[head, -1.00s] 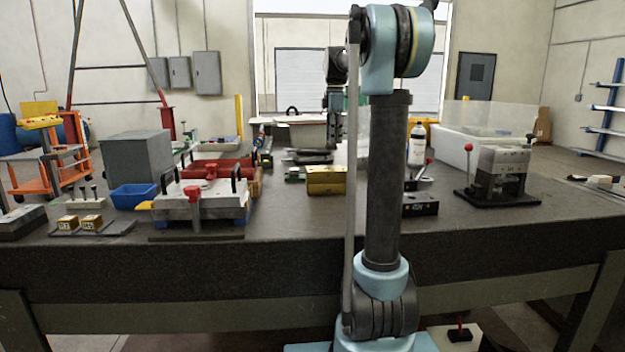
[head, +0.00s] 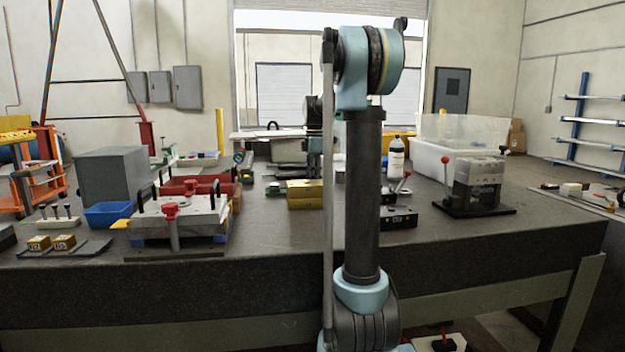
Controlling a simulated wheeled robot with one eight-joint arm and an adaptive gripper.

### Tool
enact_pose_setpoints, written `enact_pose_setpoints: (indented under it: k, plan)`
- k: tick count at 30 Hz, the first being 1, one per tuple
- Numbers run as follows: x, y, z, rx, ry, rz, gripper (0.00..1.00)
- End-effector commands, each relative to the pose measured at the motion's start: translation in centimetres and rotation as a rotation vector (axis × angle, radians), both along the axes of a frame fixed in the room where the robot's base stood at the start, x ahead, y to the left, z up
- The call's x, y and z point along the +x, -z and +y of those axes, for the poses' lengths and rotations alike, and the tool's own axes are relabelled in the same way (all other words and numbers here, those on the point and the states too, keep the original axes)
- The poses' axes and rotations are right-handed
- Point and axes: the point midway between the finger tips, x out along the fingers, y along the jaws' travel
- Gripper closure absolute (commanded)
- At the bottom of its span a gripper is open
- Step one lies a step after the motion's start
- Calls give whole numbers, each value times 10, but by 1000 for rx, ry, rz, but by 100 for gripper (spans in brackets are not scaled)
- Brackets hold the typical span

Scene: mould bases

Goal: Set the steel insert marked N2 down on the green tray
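Two small brass-coloured blocks, a left one (head: 39,243) and a right one (head: 64,241), sit on a flat dark plate at the left front of the bench. Their markings are too small to read, so I cannot tell whether either is N2. No steel insert with a readable N2 shows. My gripper (head: 315,168) hangs over the back middle of the bench, partly behind my own arm. Its fingertips are too small and dark to show whether it is open or holds anything. A small green thing (head: 272,187) lies left of a yellow block; I cannot tell whether it is the green tray.
A plated mould with red clamp (head: 190,215), a blue bin (head: 108,214) and a grey box (head: 112,175) fill the left. The yellow block (head: 304,195) lies mid-bench. A press-like fixture (head: 478,185), bottle (head: 396,155) and clear-walled bin (head: 460,145) stand right.

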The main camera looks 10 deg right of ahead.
Motion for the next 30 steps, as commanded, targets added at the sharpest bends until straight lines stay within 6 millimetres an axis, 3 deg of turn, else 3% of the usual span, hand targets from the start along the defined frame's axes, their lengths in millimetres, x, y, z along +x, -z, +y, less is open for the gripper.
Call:
enact_pose_setpoints:
  k: [9,10,12,23,30]
  plan:
    - [0,2,0,0,0,0,100]
    - [0,2,0,0,0,0,68]
    - [0,2,0,0,0,0,52]
    - [0,1,0,0,0,0,52]
    - [0,-23,0,0,1,0,52]
